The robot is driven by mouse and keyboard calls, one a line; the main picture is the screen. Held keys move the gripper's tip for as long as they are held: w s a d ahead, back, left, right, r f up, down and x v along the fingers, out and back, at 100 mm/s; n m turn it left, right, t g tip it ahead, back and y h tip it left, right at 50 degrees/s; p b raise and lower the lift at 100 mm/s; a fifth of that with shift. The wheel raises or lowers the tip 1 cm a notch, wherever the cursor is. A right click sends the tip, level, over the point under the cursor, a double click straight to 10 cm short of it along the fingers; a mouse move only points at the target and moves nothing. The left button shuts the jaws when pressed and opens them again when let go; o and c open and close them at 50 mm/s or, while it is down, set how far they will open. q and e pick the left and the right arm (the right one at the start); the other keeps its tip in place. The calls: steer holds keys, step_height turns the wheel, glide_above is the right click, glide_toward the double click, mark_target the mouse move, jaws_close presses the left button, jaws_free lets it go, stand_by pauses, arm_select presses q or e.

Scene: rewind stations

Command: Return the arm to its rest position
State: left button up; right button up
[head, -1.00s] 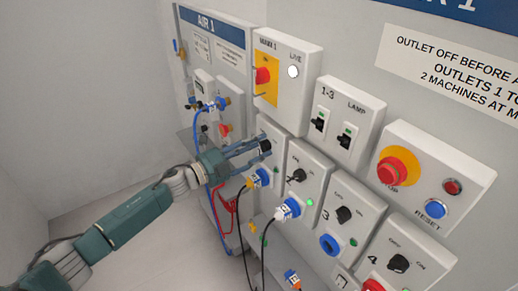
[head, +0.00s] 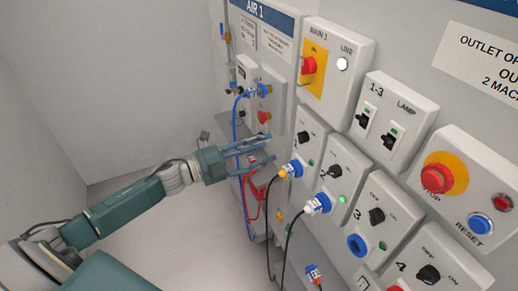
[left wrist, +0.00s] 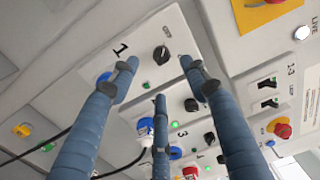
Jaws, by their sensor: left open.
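My left gripper (head: 270,149) is open and empty in the head view, with its blue fingers pointing right toward the outlet panels. Its tips are left of the outlet 1 knob (head: 303,138), apart from it. In the left wrist view the spread fingers of the gripper (left wrist: 158,72) frame the black outlet 1 knob (left wrist: 161,53), with nothing between them. My left arm reaches in from the lower left. My right gripper is not in view.
A blue air hose (head: 236,122) and red leads (head: 251,190) hang near the gripper. A red stop button (head: 437,178) is at right. The left side, by the bare wall, is free.

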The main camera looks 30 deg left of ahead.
arm_select(q)
steer(key=shift+s+a, duration=0.3)
steer(key=shift+s, duration=0.05)
